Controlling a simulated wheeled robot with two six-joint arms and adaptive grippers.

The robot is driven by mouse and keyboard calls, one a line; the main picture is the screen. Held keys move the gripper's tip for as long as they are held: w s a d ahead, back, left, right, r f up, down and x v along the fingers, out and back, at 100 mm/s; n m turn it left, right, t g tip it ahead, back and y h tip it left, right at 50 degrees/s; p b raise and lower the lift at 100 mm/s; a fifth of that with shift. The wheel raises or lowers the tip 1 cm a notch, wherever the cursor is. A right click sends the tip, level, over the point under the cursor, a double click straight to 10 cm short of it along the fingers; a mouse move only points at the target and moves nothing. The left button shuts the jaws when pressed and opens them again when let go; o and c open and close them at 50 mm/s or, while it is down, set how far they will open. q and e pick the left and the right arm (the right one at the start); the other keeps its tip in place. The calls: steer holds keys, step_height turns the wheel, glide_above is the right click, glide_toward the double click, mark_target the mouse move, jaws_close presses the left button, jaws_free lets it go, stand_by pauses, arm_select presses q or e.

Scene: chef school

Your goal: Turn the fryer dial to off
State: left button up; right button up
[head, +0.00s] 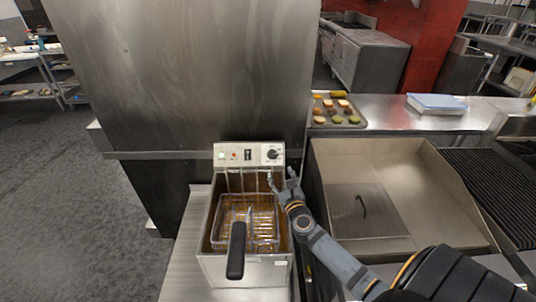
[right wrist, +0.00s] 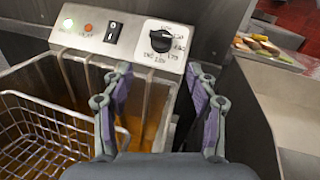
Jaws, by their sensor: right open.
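The fryer (head: 245,270) stands on the steel counter with a wire basket (head: 248,222) in its oil. The basket's black handle points toward me. The black fryer dial (head: 272,154) is at the right end of the control panel, and it also shows in the right wrist view (right wrist: 160,40). My right gripper (head: 283,177) is open over the right side of the fryer, just in front of and below the dial. In the right wrist view its two fingers (right wrist: 160,80) are apart with nothing between them, and the dial lies beyond their tips. My left gripper is not seen.
The panel also has a black switch (right wrist: 113,32) and a lit green light (right wrist: 68,23). A steel wall (head: 200,70) rises behind the fryer. A deep steel basin (head: 440,190) is at the right, and a food tray (head: 338,112) stands behind it.

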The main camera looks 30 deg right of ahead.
mark_target(273, 155)
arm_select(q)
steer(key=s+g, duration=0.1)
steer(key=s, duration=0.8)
arm_select(e)
steer(key=x, duration=0.9)
steer(key=shift+d+b, duration=0.1)
steer(key=shift+b, duration=0.25)
steer(key=shift+w+d+r, duration=0.1)
steer(key=shift+w, duration=0.05)
steer(key=shift+c, duration=0.8)
steer(key=c, duration=0.9)
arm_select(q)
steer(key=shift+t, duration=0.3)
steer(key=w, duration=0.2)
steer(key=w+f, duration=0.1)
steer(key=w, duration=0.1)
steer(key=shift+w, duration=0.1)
arm_select(e)
steer(key=shift+r+n, duration=0.1)
steer(key=shift+n, duration=0.2)
steer(key=shift+c, duration=0.2)
